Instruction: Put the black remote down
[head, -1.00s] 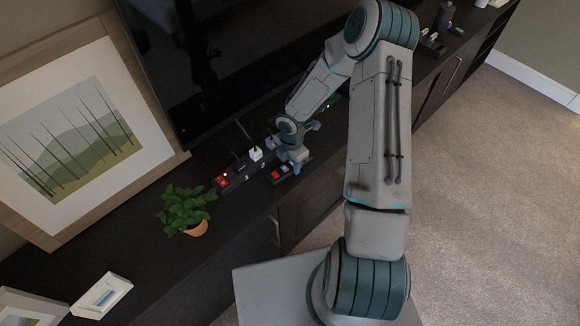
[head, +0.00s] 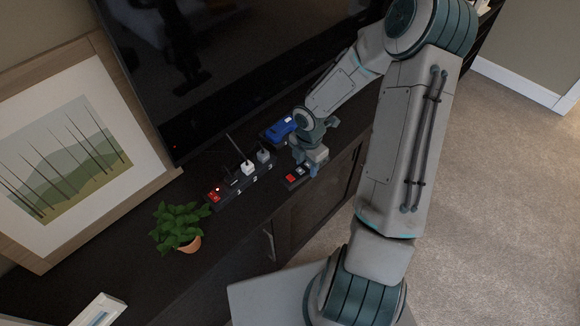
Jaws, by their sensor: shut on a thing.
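The black remote (head: 297,177), with red and pale buttons, is at the front part of the dark cabinet top (head: 228,232). My gripper (head: 306,166) is shut on it from above, and the fingers and wrist hide its far end. The remote looks low over the cabinet top near its front edge. I cannot tell whether it touches the surface.
A power strip (head: 229,192) with a lit red switch and a white plug (head: 248,168) lies just left of the remote. A blue object (head: 281,129) is behind my gripper. A potted plant (head: 178,226), a framed picture (head: 75,150) and a television (head: 215,70) stand nearby.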

